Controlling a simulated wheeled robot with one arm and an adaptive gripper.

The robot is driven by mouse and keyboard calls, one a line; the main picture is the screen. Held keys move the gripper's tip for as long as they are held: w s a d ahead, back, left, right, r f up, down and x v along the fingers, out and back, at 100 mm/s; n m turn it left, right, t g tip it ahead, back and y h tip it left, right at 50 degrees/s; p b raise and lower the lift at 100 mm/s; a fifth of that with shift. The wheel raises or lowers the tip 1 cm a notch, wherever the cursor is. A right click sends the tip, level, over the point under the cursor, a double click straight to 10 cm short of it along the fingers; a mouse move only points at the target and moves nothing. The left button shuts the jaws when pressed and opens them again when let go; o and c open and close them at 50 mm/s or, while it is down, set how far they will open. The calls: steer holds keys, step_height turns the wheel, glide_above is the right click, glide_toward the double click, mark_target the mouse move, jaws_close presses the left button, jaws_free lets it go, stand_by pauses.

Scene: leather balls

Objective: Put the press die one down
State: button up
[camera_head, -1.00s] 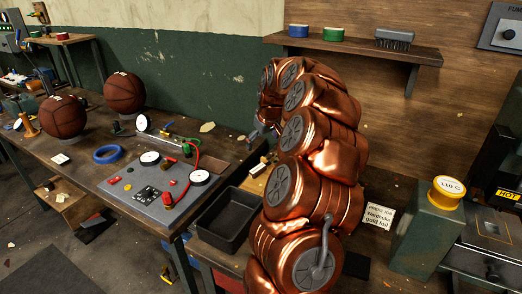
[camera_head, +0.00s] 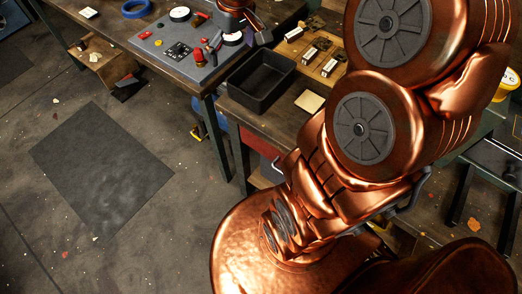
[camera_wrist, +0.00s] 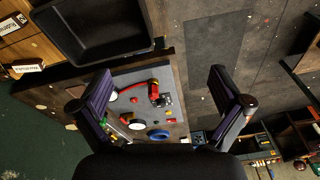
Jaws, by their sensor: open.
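My gripper (camera_wrist: 162,76) is open in the wrist view, its two dark fingers wide apart with nothing held between them. It hangs above the bench, with the grey control panel (camera_wrist: 142,82) below and beyond the fingers. In the head view my copper arm hides much of the right side, and the fingers are hard to make out. Small dark metal pieces, perhaps press dies, lie by white labels on a wooden board (camera_head: 325,77). I cannot tell which is press die one. The wrist view shows labels on the board (camera_wrist: 12,50) but no clear die.
A black open tray (camera_head: 262,108) stands empty beside the board; it also shows in the wrist view (camera_wrist: 90,58). The control panel (camera_head: 160,42) carries gauges and a red hose. A blue ring (camera_head: 136,9) lies near it.

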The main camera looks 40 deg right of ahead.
steer(key=s+a+f+g, duration=0.1)
steer(key=s+a, duration=0.2)
steer(key=s, duration=0.4)
steer(key=s+a+f+g, duration=0.1)
steer(key=s+a+f, duration=0.1)
steer(key=s, duration=0.6)
steer(key=s+a+f+m+g, duration=0.1)
steer(key=s+a, duration=0.3)
steer(key=s, duration=0.4)
steer(key=shift+s+a+f+g+h, duration=0.2)
steer(key=shift+f+g+h, duration=0.1)
steer(key=shift+f, duration=0.35)
